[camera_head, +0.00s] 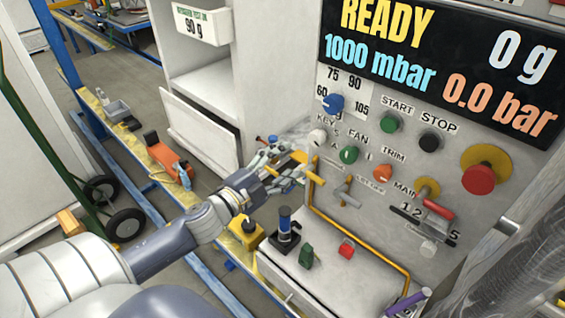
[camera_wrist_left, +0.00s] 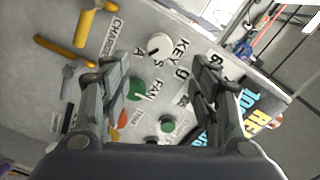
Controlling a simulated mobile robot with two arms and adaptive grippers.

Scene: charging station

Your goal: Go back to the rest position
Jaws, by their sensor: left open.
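My left gripper (camera_head: 286,166) is open in front of the control panel (camera_head: 300,105), near the yellow handle (camera_head: 312,168) and left of the green fan knob (camera_head: 348,155). In the left wrist view its fingers (camera_wrist_left: 163,70) are spread with nothing held between them. The white key knob (camera_wrist_left: 160,45) shows between and beyond the fingertips, and the green fan knob (camera_wrist_left: 137,88) shows beside the left finger. Whether a finger touches the panel or the yellow handle, I cannot tell. My right gripper is not in view.
The display (camera_head: 440,65) reads READY, 1000 mbar, 0 g and 0.0 bar. Below the panel, a shelf (camera_head: 330,285) bears a black-and-blue device (camera_head: 286,235), a green item (camera_head: 306,256) and a red item (camera_head: 346,251).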

